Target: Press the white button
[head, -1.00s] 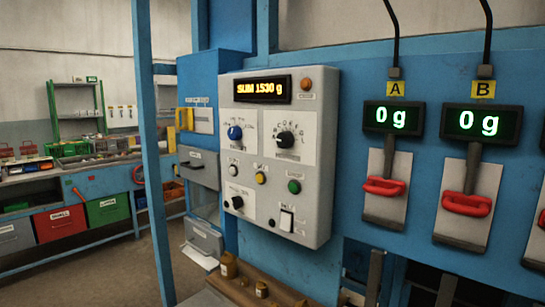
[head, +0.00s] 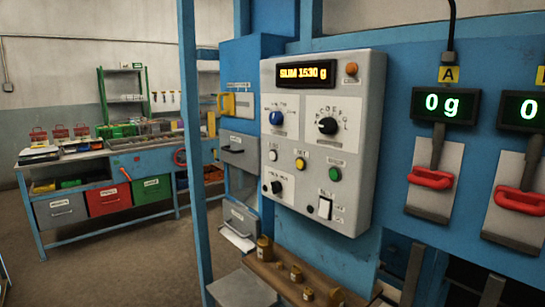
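The white button (head: 272,155) is a small round button on the front of the grey control box (head: 372,130), at the left of a row of buttons. A yellow button (head: 300,163) and a green button (head: 334,174) sit to its right. A blue knob (head: 276,118) and a black knob (head: 327,125) are above the row. A smaller black knob (head: 276,187) and a white rocker switch (head: 324,207) are below it. My gripper is not in view.
Scale displays reading 0 (head: 446,106) and red handles (head: 430,179) are on the blue panel at right. Brass weights (head: 264,248) stand on a wooden ledge below the box. A blue post (head: 190,130) stands left of it. Open floor (head: 110,265) lies at left.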

